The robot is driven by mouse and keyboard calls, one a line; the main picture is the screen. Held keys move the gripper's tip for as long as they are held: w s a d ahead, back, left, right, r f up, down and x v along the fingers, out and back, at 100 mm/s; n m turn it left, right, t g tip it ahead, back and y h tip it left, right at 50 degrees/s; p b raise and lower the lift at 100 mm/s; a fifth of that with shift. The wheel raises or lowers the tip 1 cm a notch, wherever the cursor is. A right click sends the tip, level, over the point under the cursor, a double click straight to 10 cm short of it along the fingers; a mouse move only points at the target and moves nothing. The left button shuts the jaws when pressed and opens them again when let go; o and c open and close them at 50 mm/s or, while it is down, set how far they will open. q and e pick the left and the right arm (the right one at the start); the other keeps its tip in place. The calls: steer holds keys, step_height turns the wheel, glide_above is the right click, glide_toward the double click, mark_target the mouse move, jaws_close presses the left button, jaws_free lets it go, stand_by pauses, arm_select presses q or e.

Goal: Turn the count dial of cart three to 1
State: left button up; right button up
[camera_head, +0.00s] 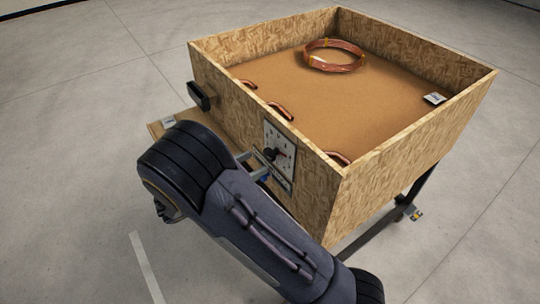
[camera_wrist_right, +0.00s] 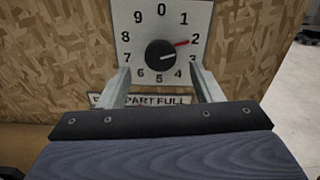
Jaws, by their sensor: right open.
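The count dial (camera_head: 276,153) is on a white plate on the cart's front wall. In the right wrist view its round black knob (camera_wrist_right: 160,53) sits inside a ring of digits 0 to 9. The red pointer (camera_wrist_right: 181,43) on the knob points at or very near the 2. My right gripper (camera_head: 257,164) is open in front of the dial. In the right wrist view its two fingers (camera_wrist_right: 161,76) stand left and right, below the knob, with a gap to it. They appear not to touch it. My left gripper is not in view.
The cart is an open chipboard box (camera_head: 390,155) on a wheeled frame. A copper coil (camera_head: 334,55) and several bent copper tubes lie inside. A black handle (camera_head: 200,96) is left of the dial. A "part full" label (camera_wrist_right: 150,100) is under the dial. Grey floor surrounds the cart.

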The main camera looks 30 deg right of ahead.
mark_target(267, 157)
steer(key=d, duration=0.5)
steer(key=shift+w+d+p, duration=0.2)
steer(key=shift+d+p, duration=0.1)
steer(key=shift+d, duration=0.05)
steer(key=c, duration=1)
steer(key=shift+r+n+p, duration=0.15)
steer(key=shift+n+p, duration=0.35)
steer(key=shift+p, duration=0.35)
steer(key=n+p, duration=0.2)
steer(key=p, duration=0.1)
steer(key=shift+n+p, duration=0.35)
steer(key=shift+n, duration=0.05)
steer(key=shift+s+n+p, duration=0.1)
steer(key=shift+n+p, duration=1.3)
steer(key=shift+n, duration=0.2)
